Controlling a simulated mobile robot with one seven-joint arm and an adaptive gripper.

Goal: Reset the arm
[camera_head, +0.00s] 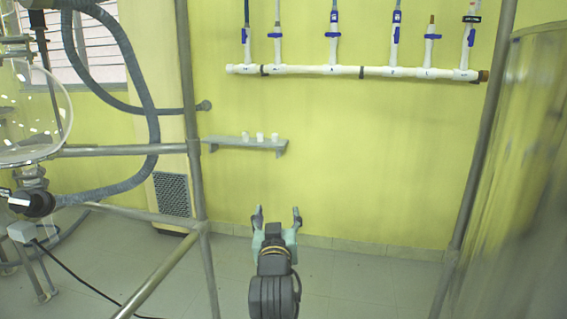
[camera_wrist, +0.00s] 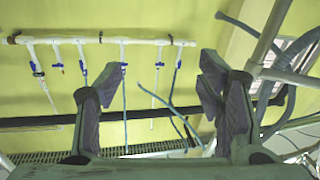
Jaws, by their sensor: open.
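My gripper (camera_head: 277,216) is at the bottom middle of the head view, its two fingers apart with nothing between them. It is held out in free air in front of the yellow wall (camera_head: 330,170). In the wrist view my gripper (camera_wrist: 162,88) shows two dark fingers spread wide, with the wall and pipes far behind them. It touches nothing that I can see. Most of my arm behind the gripper is out of view.
A white manifold pipe (camera_head: 345,71) with blue valves runs along the wall. A small shelf (camera_head: 225,143) holds white cups. Metal frame posts (camera_head: 197,190) and a glass vessel (camera_head: 30,115) stand left. A transparent curved surface (camera_head: 515,170) and a post (camera_head: 480,150) stand right.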

